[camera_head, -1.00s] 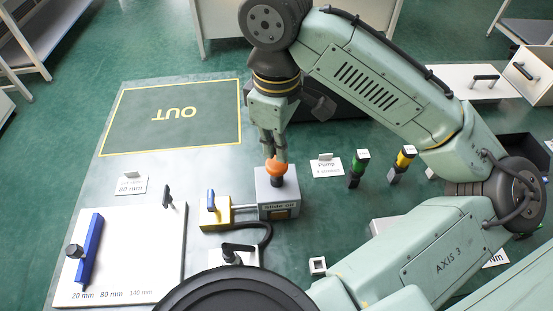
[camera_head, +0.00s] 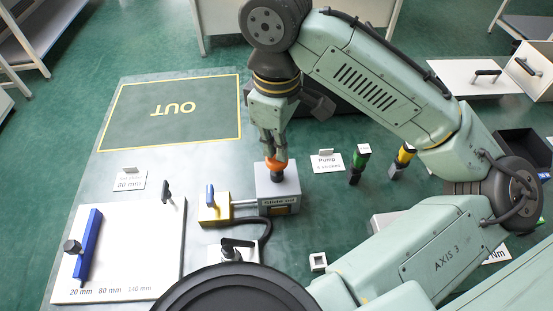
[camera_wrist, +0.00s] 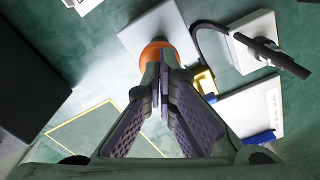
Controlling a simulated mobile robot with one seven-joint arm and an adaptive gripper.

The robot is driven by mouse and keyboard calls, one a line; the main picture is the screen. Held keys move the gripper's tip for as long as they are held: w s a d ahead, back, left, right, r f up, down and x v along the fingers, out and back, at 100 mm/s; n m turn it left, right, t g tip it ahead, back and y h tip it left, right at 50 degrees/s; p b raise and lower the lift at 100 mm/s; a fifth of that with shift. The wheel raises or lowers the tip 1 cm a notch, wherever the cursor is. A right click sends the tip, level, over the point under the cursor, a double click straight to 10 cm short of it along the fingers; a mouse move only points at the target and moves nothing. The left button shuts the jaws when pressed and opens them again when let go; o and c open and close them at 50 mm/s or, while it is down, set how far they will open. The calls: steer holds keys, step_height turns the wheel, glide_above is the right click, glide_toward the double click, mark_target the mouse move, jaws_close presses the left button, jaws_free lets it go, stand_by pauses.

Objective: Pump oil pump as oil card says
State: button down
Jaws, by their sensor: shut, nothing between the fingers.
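The oil pump is a grey box (camera_head: 278,192) labelled "Slide oil", with an orange knob (camera_head: 276,163) on a dark stem on its top. My gripper (camera_head: 276,154) is shut and empty, pointing down with its fingertips at the top of the knob. In the wrist view the shut fingertips (camera_wrist: 164,72) overlap the orange knob (camera_wrist: 152,52); whether they touch it is hard to tell. The oil card (camera_head: 327,161) stands right of the pump and reads "Pump" with a smaller line about strokes.
A yellow block with a blue handle (camera_head: 214,208) joins the pump's left side by a rod. A white board with a blue bar (camera_head: 150,240) lies left. Green and yellow-topped posts (camera_head: 358,168) stand right of the card. The OUT area (camera_head: 200,130) is empty.

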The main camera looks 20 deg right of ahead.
steer(key=shift+f+b, duration=0.55)
steer(key=shift+f, duration=0.75)
step_height(320, 180, up, 2)
steer(key=p, duration=0.2)
steer(key=shift+p, duration=0.3)
steer(key=shift+r, duration=0.95)
steer(key=shift+f, duration=0.2)
steer(key=shift+f+b, duration=0.95)
steer(key=shift+f, duration=0.85)
